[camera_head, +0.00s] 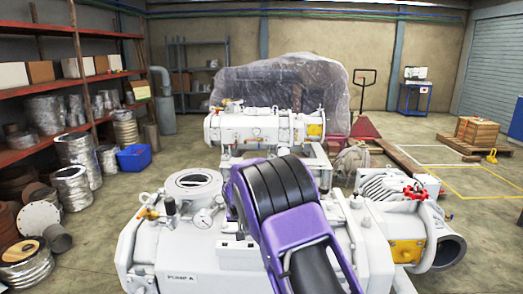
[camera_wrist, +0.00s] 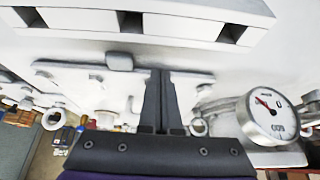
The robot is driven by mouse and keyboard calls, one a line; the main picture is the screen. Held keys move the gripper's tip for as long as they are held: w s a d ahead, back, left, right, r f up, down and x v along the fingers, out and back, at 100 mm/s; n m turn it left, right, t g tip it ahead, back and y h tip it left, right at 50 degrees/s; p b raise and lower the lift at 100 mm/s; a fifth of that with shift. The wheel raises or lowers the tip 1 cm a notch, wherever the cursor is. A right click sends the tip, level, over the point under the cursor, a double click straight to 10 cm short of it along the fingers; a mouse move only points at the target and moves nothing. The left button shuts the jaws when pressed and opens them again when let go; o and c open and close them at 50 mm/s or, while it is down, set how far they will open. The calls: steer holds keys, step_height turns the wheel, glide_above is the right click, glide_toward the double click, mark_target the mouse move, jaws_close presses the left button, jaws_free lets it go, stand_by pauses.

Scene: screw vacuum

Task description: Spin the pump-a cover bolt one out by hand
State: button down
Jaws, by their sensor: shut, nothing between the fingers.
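Pump A (camera_head: 180,277) is the large white machine at the front of the head view, with its name on the casing. My purple arm reaches over it and hides part of its top; my gripper is hidden there. In the wrist view my gripper (camera_wrist: 160,75) is shut, its two dark fingers together with nothing between them. The fingertips overlap the edge of a white cover plate (camera_wrist: 80,80) on the pump. A small grey rounded block (camera_wrist: 120,61) lies just left of the tips. I cannot tell which part is cover bolt one.
A pressure gauge (camera_wrist: 268,115) stands right of the fingers in the wrist view. A white slotted part (camera_wrist: 170,22) crosses the top of that view. A second white pump (camera_head: 265,128) stands behind. A red-handled valve (camera_head: 415,192) is at the right. Shelves (camera_head: 75,85) line the left.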

steer(key=shift+w+d, duration=0.15)
steer(key=shift+w, duration=0.15)
stand_by(0.6)
steer(key=shift+d+b, duration=0.6)
steer(key=shift+b, duration=0.3)
steer(key=shift+d+r, duration=0.1)
steer(key=shift+d, duration=0.25)
steer(key=shift+b, duration=0.4)
steer(key=shift+s, duration=0.35)
step_height(320, 180, up, 6)
steer(key=p, duration=0.3)
steer(key=shift+s+a+p, duration=0.1)
steer(key=shift+a+p, duration=0.05)
steer(key=shift+p, duration=0.2)
